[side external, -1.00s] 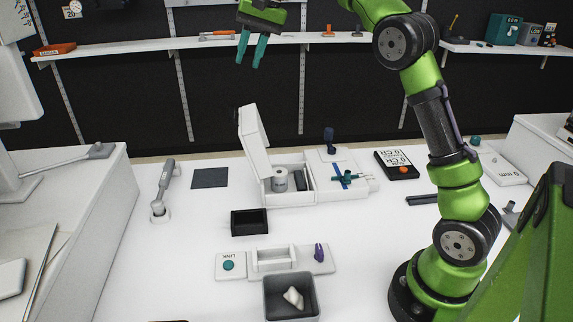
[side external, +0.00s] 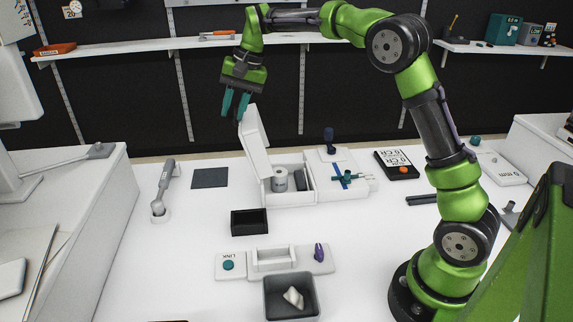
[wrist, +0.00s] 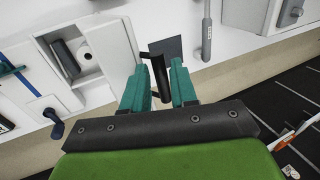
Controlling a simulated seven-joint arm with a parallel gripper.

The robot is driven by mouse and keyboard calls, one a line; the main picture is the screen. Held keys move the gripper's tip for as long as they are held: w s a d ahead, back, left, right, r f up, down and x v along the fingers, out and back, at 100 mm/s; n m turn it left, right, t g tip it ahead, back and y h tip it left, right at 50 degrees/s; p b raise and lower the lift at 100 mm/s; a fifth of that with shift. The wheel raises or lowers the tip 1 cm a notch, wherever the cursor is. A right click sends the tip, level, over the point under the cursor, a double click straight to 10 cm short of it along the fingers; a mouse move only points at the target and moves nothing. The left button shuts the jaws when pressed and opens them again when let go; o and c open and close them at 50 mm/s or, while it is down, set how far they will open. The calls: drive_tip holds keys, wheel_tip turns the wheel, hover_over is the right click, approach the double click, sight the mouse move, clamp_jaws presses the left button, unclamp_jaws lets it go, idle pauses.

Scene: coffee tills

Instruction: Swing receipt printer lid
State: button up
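The receipt printer (side external: 296,200) is a white box on the counter with its lid (side external: 254,143) raised, standing steeply and leaning left. A paper roll (side external: 280,180) lies inside the open body. In the wrist view the lid (wrist: 112,45) is just left of the fingers, with the roll (wrist: 89,52) beyond it. My gripper (side external: 235,114) has teal fingers pointing down, by the lid's upper edge and slightly to its left. The fingers (wrist: 159,72) are apart. A dark bar shows between them; I cannot tell what it is or whether anything touches the lid.
A grey mat (side external: 210,178) and a handheld scanner on a stand (side external: 163,186) are left of the printer. A black open box (side external: 249,222) is in front. A white unit with a blue cross piece (side external: 345,176) adjoins its right side. A wall shelf (side external: 150,48) runs behind.

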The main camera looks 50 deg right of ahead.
drive_tip(key=shift+c, duration=0.2)
clamp_jaws()
drive_tip(key=shift+d, duration=0.1)
